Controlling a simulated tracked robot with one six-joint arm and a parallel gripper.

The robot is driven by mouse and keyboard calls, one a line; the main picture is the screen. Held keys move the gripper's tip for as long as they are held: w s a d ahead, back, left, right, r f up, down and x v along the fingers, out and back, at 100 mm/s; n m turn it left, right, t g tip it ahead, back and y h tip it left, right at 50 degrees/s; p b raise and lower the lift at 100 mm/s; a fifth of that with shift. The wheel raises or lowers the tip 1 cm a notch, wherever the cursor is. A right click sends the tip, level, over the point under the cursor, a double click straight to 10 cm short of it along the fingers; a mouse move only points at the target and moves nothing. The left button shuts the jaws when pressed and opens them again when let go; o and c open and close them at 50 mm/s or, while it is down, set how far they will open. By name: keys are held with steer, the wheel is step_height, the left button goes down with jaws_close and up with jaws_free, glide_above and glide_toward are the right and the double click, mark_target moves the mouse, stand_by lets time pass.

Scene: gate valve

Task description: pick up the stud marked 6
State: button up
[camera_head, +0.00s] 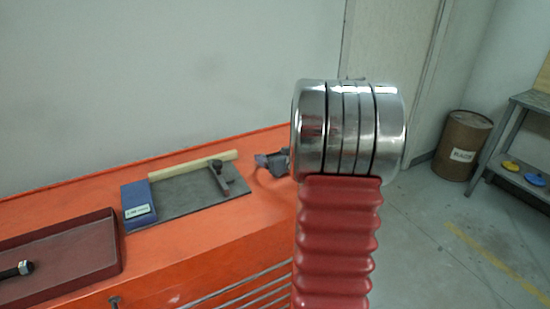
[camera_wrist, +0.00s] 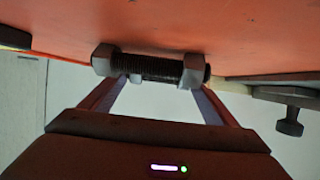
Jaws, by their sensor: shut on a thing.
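A dark threaded stud (camera_wrist: 148,66) with pale hex pieces on it lies across the fingertips of my gripper (camera_wrist: 158,78) in the wrist view. My gripper is shut on this stud, close to the orange surface. No number can be read on the stud, so I cannot tell whether it is the one marked 6. In the head view my arm hides most of the gripper and the stud; a grey part shows beside the arm, over the orange bench top (camera_head: 262,215).
On the bench lie a grey mat (camera_head: 185,200), a blue labelled block (camera_head: 138,205), a pale wooden strip (camera_head: 193,167) and a metal bar (camera_head: 222,178). A dark red tray (camera_head: 90,262) holds a black-headed piece (camera_head: 18,270). A bolt (camera_wrist: 290,122) shows at right in the wrist view.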

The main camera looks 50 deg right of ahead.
step_height(320, 180, up, 9)
steer(key=shift+r, duration=0.2)
stand_by(0.6)
